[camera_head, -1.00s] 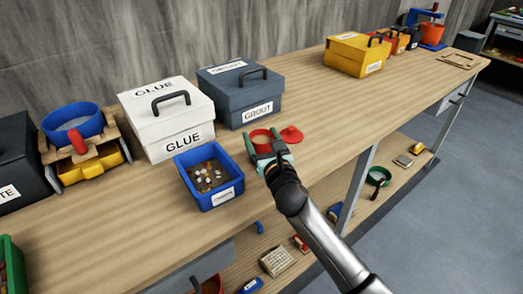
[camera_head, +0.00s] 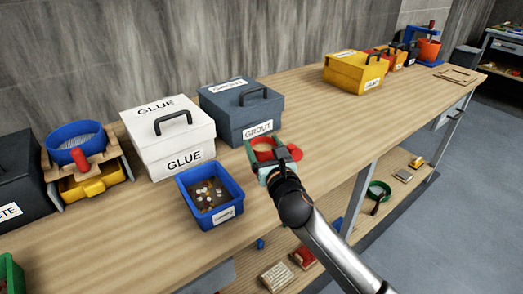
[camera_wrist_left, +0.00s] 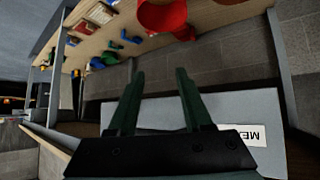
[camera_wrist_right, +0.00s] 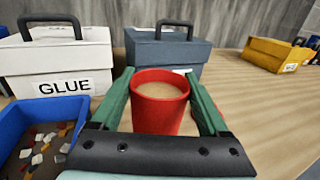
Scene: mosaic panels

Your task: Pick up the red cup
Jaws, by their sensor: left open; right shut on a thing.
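The red cup (camera_head: 263,145) is on the workbench side in front of the grey GROUT box, with a tan filling inside. My right gripper (camera_head: 265,157) is around it. In the right wrist view the cup (camera_wrist_right: 160,108) stands upright between the two green fingers, which are shut on its sides. Whether its base touches the bench cannot be seen. My left gripper (camera_wrist_left: 158,85) is open and empty in the left wrist view, away from the cup.
A blue tray (camera_head: 190,207) of mosaic pieces lies left of my right gripper. The white GLUE box (camera_head: 165,150) and grey GROUT box (camera_head: 225,118) stand behind. A yellow box (camera_head: 350,75) is farther right. The bench between is clear.

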